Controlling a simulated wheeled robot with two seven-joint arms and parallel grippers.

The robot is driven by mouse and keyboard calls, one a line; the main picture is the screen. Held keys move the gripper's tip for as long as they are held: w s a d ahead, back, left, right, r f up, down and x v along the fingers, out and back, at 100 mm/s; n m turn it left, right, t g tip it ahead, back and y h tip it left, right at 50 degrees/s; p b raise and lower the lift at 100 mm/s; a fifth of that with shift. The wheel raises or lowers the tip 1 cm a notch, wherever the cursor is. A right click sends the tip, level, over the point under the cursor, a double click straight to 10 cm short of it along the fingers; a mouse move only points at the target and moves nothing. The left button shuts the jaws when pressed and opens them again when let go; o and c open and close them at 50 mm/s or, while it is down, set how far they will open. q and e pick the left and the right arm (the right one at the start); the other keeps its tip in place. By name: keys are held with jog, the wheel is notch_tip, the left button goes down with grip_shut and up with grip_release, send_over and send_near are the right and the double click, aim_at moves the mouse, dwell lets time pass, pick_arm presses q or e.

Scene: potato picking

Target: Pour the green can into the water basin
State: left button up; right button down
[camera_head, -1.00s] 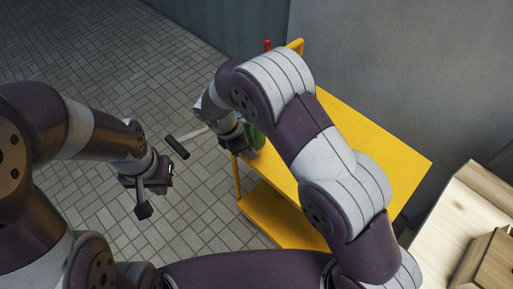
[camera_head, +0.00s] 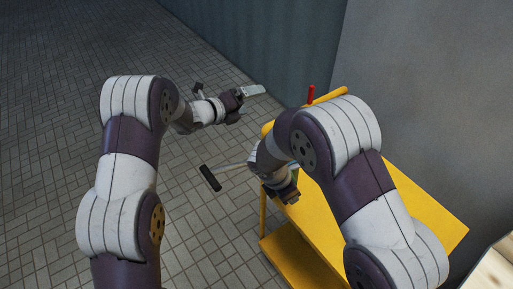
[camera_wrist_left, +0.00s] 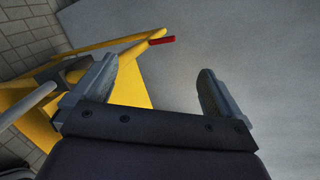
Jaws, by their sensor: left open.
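My left gripper (camera_head: 250,97) is raised over the floor, left of the yellow cart in the head view. In the left wrist view its two grey fingers (camera_wrist_left: 160,78) are spread wide with nothing between them. My right gripper (camera_head: 288,192) is low over the cart's left end, partly hidden by its own arm; its jaws cannot be made out. A small greenish patch shows beside the right wrist, too covered to tell clearly as the green can. No water basin can be made out in either view.
The yellow cart (camera_head: 420,205) has a red piece (camera_head: 311,94) at its back corner. A rod with a dark grip (camera_head: 210,178) sticks out left of it. A grey wall (camera_head: 430,80) stands behind. Tiled floor (camera_head: 60,100) at left is open. A pale wooden surface (camera_head: 495,270) is at lower right.

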pick_arm(q)
jog(key=s+d+f+m+g+h, duration=0.2)
jog(key=s+f+m+g+h, duration=0.3)
jog(key=m, duration=0.6)
jog(key=s+d+f+m+g+h, duration=0.1)
jog(key=s+f+m+g+h, duration=0.15)
jog(key=s+m+g, duration=0.7)
jog(key=w+f+m+t, duration=0.1)
jog(key=w+f+m, duration=0.25)
jog(key=f, duration=0.35)
jog(key=shift+n+h, duration=0.35)
jog(key=shift+n, duration=0.05)
jog(key=d, duration=0.8)
jog(key=shift+s+f, duration=0.3)
jog(key=shift+s, duration=0.1)
jog(key=shift+a, duration=0.1)
jog(key=c, duration=0.9)
pick_arm(e)
jog(key=c, duration=1)
grip_release()
